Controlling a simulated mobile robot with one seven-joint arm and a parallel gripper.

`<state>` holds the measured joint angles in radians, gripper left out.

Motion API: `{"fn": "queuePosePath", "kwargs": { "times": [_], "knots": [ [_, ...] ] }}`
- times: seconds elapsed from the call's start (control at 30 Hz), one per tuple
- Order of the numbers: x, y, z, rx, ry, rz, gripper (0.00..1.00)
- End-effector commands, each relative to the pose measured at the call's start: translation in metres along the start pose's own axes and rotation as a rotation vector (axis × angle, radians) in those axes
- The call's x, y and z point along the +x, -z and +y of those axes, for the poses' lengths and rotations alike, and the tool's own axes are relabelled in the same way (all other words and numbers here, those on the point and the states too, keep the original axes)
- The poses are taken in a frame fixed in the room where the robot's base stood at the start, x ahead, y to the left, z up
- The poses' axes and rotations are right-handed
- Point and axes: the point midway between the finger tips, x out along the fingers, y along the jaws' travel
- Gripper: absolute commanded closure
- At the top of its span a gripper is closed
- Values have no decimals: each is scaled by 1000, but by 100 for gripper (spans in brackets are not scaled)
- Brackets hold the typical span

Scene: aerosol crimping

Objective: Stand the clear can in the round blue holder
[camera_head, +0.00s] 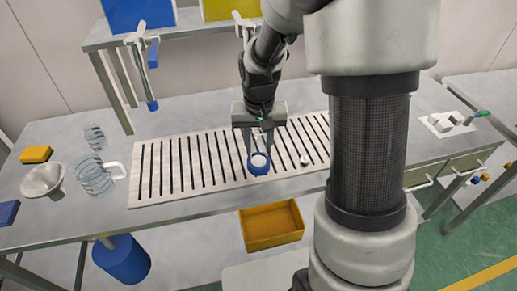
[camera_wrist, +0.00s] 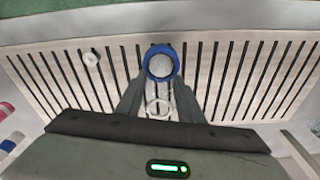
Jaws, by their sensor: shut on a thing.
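The round blue holder (camera_head: 252,170) stands on the slotted board near its front edge; it also shows in the wrist view (camera_wrist: 147,70). A pale round surface shows inside its ring. My gripper (camera_head: 260,128) is just behind the holder, pointing down. In the wrist view my gripper (camera_wrist: 158,100) is shut on the clear can (camera_wrist: 159,112), whose round rim shows faintly between the fingers. The can is see-through and its lower end is hard to make out. I cannot tell whether it touches or enters the holder.
The slotted board (camera_head: 135,190) covers the middle of the table. A small white round part (camera_head: 304,160) lies right of the holder. Clear coiled-looking vessels (camera_head: 94,178), a funnel (camera_head: 43,181) and a yellow block (camera_head: 36,154) stand left. A yellow bin (camera_head: 271,228) is below the front edge.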

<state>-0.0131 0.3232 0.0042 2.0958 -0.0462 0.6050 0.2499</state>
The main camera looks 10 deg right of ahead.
Motion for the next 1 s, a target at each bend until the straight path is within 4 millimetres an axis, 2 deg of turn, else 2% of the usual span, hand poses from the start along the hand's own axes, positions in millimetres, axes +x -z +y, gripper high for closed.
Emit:
{"fn": "queuePosePath", "kwargs": {
  "times": [0.03,0.1,0.47,0.5,0.57,0.87,1.0],
  "knots": [
    [10,-2,0,0,-1,-3,91],
    [17,-2,0,0,-1,-2,91],
    [22,-2,0,0,0,1,91],
    [20,-2,0,0,0,1,59],
    [20,-2,0,0,0,1,49],
    [18,-2,0,-1,0,1,47],
    [8,-1,0,-1,0,2,47]
  ]
}}
